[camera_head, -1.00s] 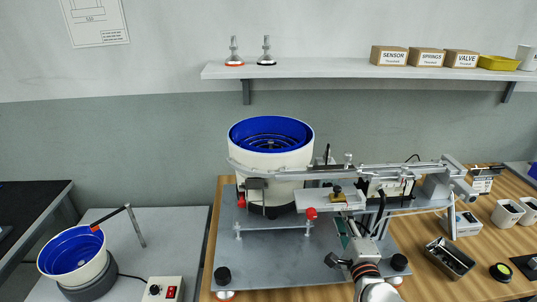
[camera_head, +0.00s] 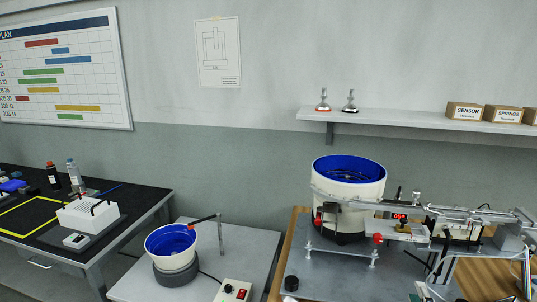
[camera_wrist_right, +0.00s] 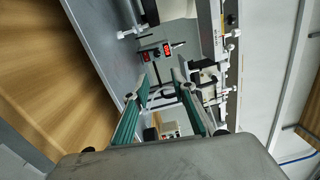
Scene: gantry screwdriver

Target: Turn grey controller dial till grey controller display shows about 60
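A small red-lit display (camera_head: 400,217) shows beside the large bowl feeder in the head view. Its digits are too small to read surely. In the right wrist view, a dark box with a lit red display (camera_wrist_right: 167,49) is beyond my fingertips. I cannot make out its dial clearly. In the head view my right gripper (camera_head: 428,252) is by the gantry and partly cut by the lower edge. My left gripper is not in view.
The large blue-lined bowl feeder (camera_head: 348,190) and the gantry rail (camera_head: 470,215) crowd the bench. A smaller bowl (camera_head: 170,243) and a white control box (camera_head: 233,291) stand on the left grey table (camera_head: 130,289). A shelf (camera_head: 400,119) runs above.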

